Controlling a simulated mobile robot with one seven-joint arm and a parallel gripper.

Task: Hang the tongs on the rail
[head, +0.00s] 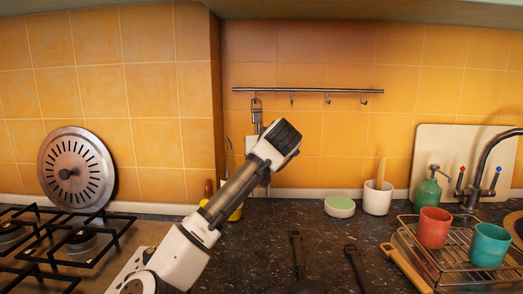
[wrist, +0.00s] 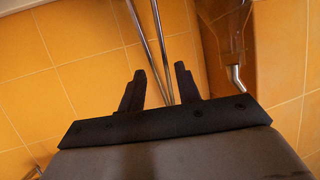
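The metal rail (head: 308,91) runs along the tiled wall with several hooks under it. At its left end, a slim metal utensil that looks like the tongs (head: 257,112) hangs down upright at the first hook. Its lower part is largely hidden by my arm, and the exact contact at the hook is too small to tell. My gripper (wrist: 162,80) has its two dark fingers apart in the wrist view. Two thin metal rods, probably the tongs' arms (wrist: 160,40), run between the fingers, with a visible gap beside the left finger.
Two dark utensils (head: 297,256) (head: 354,268) lie on the counter. A green-topped tub (head: 339,207), a white pot (head: 377,199) and a dish rack (head: 447,268) with cups stand to the right. The hob (head: 70,245) is at left. The three hooks to the right look empty.

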